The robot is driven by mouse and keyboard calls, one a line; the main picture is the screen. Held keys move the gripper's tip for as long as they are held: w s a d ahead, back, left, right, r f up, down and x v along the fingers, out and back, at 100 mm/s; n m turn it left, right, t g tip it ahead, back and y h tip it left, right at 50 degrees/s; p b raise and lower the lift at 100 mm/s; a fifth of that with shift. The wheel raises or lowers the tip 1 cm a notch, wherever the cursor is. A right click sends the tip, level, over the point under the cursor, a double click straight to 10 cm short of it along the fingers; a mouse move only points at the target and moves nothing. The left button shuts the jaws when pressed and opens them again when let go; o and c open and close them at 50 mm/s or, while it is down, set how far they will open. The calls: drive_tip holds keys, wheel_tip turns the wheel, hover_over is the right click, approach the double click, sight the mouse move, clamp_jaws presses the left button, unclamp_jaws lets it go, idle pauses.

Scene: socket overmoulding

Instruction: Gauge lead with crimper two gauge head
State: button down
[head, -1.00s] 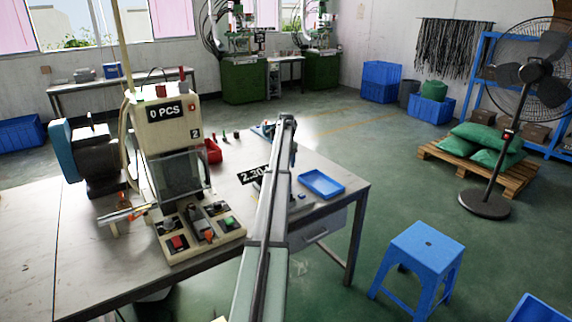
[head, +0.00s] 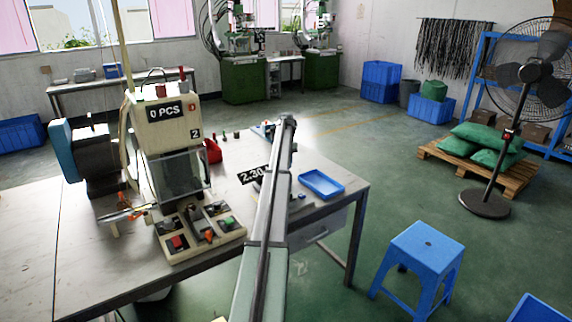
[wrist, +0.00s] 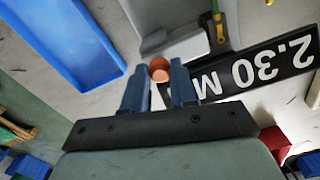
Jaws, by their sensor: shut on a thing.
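My gripper (wrist: 160,88) is shut on a small copper-orange round-ended piece (wrist: 159,68), seen nearly end-on in the wrist view; I cannot tell whether it is the lead. A light grey block (wrist: 185,48) lies just beyond the fingertips; whether the piece touches it I cannot tell. A black sign reading 2.30 MM (wrist: 262,68) is beside it, and the sign also shows in the head view (head: 253,176). In the head view my arm hides the gripper and the held piece. The crimper marked 2 (head: 172,135) stands left on the bench, its display reading 0 PCS.
A blue tray (head: 321,184) lies at the bench's right end; it also shows in the wrist view (wrist: 72,40). A control box with buttons (head: 200,233) sits before the crimper. A red bin (head: 213,152) and several small coloured pieces stand behind. The left bench top (head: 30,240) is clear.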

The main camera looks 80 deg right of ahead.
drive_tip(key=shift+w+a, duration=1.65)
drive_tip(key=shift+a, duration=0.05)
drive_tip(key=c, duration=0.9)
unclamp_jaws()
drive_tip(key=shift+c, duration=0.2)
drive_tip(key=shift+o, duration=0.2)
drive_tip(key=shift+r, duration=0.1)
drive_tip(key=shift+r, duration=0.35)
wheel_tip(320, 180, up, 13)
